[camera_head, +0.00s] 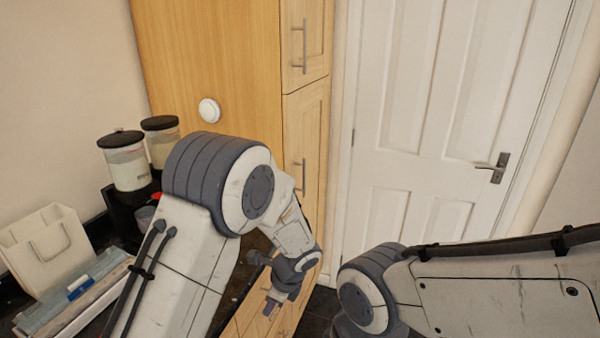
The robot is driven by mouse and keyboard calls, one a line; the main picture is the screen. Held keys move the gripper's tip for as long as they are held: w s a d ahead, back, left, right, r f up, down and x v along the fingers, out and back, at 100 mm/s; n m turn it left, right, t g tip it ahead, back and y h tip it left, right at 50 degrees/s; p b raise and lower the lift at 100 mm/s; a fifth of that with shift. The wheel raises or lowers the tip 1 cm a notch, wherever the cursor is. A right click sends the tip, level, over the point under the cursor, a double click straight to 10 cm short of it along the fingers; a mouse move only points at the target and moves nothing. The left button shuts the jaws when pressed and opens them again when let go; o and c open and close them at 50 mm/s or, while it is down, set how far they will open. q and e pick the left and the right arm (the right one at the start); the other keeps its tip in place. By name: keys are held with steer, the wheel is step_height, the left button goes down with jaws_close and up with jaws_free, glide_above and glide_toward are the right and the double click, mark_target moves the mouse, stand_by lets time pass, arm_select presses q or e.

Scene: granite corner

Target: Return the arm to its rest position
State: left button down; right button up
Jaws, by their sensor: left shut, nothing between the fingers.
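My left arm (180,255) comes in from the bottom left and bends at a large grey joint in the middle of the head view. Its gripper (268,308) points down in front of the wooden cabinet, near the lower middle. The gripper is small in the picture and its jaws are shut, with nothing held. My right arm (490,290) reaches in from the right at the bottom. Its gripper is outside the picture.
A tall wooden cabinet (215,65) with bar handles stands behind the left arm. A white door (420,110) is to its right.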

arm_select(q)
steer(key=s+d+r+n+h, duration=0.1)
steer(key=s+r+n, duration=0.3)
steer(key=s, duration=0.4)
steer(key=s+d+r+n+g+h, duration=0.1)
steer(key=s+r+n+h, duration=0.1)
steer(key=s+r+n, duration=0.3)
steer(key=s+d+r+n+h, duration=0.1)
steer(key=s+r+n, duration=0.3)
steer(key=s, duration=0.8)
step_height(320, 180, up, 2)
steer(key=shift+s+d+r+h, duration=0.15)
steer(key=shift+d+r+h, duration=0.1)
steer(key=shift+d+h, duration=0.15)
